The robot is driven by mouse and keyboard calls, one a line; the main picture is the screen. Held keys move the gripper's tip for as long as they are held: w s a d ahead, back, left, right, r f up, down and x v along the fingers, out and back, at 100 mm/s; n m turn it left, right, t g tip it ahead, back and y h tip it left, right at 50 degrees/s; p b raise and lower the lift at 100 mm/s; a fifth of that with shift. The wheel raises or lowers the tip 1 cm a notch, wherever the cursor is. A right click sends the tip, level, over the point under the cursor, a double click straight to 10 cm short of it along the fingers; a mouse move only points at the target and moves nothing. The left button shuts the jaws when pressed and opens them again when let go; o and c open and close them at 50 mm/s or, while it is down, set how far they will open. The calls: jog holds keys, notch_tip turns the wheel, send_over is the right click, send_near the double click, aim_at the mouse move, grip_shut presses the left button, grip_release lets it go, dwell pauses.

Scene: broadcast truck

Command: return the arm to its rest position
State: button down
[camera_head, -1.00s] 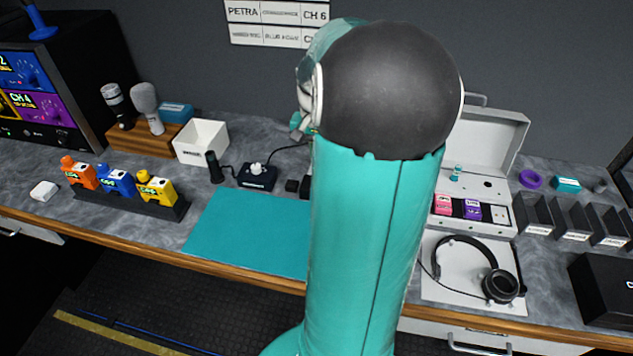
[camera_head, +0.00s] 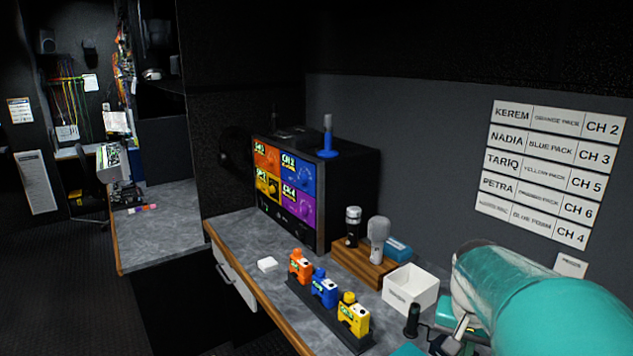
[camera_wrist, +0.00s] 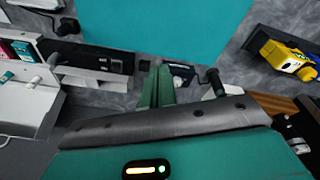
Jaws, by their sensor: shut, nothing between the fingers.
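My arm (camera_head: 545,300), teal with a clear cover, fills the lower right of the head view. My gripper (camera_wrist: 157,72) shows in the wrist view as two green fingers close together, shut and empty. They are above the counter near the teal mat (camera_wrist: 165,30). The fingers do not stand out clearly in the head view, where the arm crowds the lower right corner.
Orange (camera_head: 300,267), blue (camera_head: 323,289) and yellow (camera_head: 353,315) packs stand in a dark rack by a white bin (camera_head: 410,290). Microphones stand on a wooden block (camera_head: 361,265) beside a monitor (camera_head: 286,190). An open case (camera_wrist: 35,95) shows at the wrist view's left.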

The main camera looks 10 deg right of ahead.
jog(key=s+a+r+n+t, duration=0.1)
jog(key=s+a+n, duration=0.1)
jog(key=a, duration=0.5)
jog(key=s+a+r+n+t+y, duration=0.1)
jog(key=s+a+n+t, duration=0.1)
jog(key=a, duration=0.4)
jog(key=s+a+r+n+t+y, duration=0.1)
jog(key=s+a+r+n, duration=0.1)
jog(key=a+n, duration=0.2)
jog(key=a, duration=0.3)
jog(key=shift+s+a+t, duration=0.3)
jog(key=shift+s+a, duration=0.05)
jog(key=shift+s, duration=0.05)
jog(key=c, duration=1.8)
grip_release()
